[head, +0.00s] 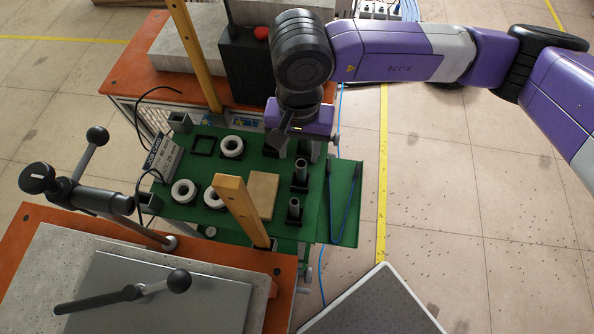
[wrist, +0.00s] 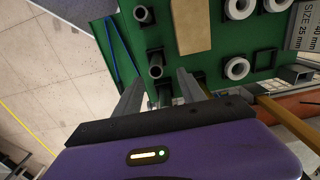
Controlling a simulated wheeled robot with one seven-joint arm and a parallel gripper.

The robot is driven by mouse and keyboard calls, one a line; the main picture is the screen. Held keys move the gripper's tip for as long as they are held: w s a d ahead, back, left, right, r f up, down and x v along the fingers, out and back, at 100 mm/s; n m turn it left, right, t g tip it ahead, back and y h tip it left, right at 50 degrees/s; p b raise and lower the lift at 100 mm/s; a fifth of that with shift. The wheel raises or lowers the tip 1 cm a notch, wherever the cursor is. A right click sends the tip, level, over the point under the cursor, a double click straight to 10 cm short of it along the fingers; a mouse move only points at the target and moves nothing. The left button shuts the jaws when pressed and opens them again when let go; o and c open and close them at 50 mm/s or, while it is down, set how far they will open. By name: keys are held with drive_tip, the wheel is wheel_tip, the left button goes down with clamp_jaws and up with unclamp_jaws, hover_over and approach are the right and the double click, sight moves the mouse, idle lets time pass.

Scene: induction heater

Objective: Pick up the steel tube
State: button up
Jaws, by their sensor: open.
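Two upright grey steel tubes show in the head view, one (head: 301,172) just in front of my gripper and one (head: 294,208) nearer the camera. Both stand in dark square holders on a green board (head: 326,190). In the wrist view, one tube (wrist: 155,68) stands just beyond my fingertips and another (wrist: 144,15) stands farther off. My gripper (head: 297,150) points down over the board's far right part, with its fingers apart and nothing clearly held. The wrist view shows the open fingers (wrist: 161,82). A dark holder between them is partly hidden, and I cannot tell what it contains.
Several white rings (head: 231,146) and a tan block (head: 262,194) lie on the board. A blue V-shaped tool (head: 345,205) lies at its right. A job card (head: 163,157) stands at left. Wooden posts (head: 241,208) and a clamp lever (head: 96,136) rise nearby.

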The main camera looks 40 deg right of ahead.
sight(301, 168)
drive_tip(key=shift+s+f+p, duration=0.2)
drive_tip(key=shift+f+p, duration=0.35)
drive_tip(key=shift+f, duration=1.25)
drive_tip(key=shift+s+f+p, duration=0.2)
drive_tip(key=shift+f+p, duration=0.35)
drive_tip(key=shift+f, duration=1.25)
clamp_jaws()
